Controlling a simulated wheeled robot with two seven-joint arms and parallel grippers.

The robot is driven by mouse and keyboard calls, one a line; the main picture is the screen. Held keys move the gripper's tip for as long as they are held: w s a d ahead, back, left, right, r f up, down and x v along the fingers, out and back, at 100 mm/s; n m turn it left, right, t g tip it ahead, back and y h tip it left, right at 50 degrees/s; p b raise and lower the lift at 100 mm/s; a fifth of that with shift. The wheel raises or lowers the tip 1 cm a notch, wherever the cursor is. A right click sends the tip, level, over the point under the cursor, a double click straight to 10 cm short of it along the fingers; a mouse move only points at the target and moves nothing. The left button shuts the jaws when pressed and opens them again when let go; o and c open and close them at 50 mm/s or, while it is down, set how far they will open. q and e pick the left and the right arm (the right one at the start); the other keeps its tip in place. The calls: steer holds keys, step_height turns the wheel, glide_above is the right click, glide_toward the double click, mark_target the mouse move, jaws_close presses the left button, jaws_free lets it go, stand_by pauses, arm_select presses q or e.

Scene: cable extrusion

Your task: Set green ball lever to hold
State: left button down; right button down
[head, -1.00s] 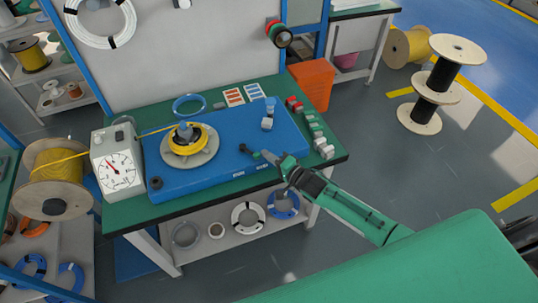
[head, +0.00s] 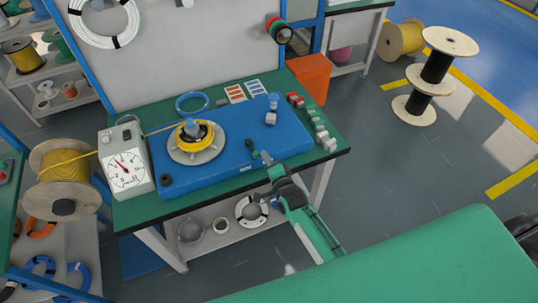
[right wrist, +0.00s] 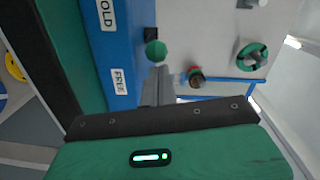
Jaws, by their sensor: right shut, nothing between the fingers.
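The green ball (right wrist: 156,52) of the lever shows in the right wrist view, just beyond my fingertips. It sits alongside the blue panel edge, between the HOLD label (right wrist: 107,15) and the FREE label (right wrist: 119,82). In the head view the ball (head: 256,154) is small at the front of the blue machine base (head: 222,168). My right gripper (head: 265,155) is shut and empty beside the ball; its fingers also show in the right wrist view (right wrist: 158,85). I cannot tell whether they touch the ball. My left gripper is not in view.
A yellow coil on a turntable (head: 193,157) and a dial gauge box (head: 126,160) stand left. A blue-grey post (head: 272,108) and several small blocks stand right. An orange bin (head: 310,78) is behind the bench's right end.

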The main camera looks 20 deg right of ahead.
mark_target(255, 157)
steer(key=shift+s+a, duration=0.2)
steer(key=shift+a, duration=0.55)
steer(key=shift+s+a, duration=0.15)
steer(key=shift+a, duration=1.4)
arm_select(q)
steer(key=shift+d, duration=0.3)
arm_select(e)
steer(key=shift+a, duration=0.2)
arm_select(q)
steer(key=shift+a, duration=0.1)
arm_select(e)
steer(key=shift+a+r, duration=0.15)
steer(key=shift+a, duration=0.1)
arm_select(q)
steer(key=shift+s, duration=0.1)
arm_select(e)
steer(key=shift+d, duration=0.1)
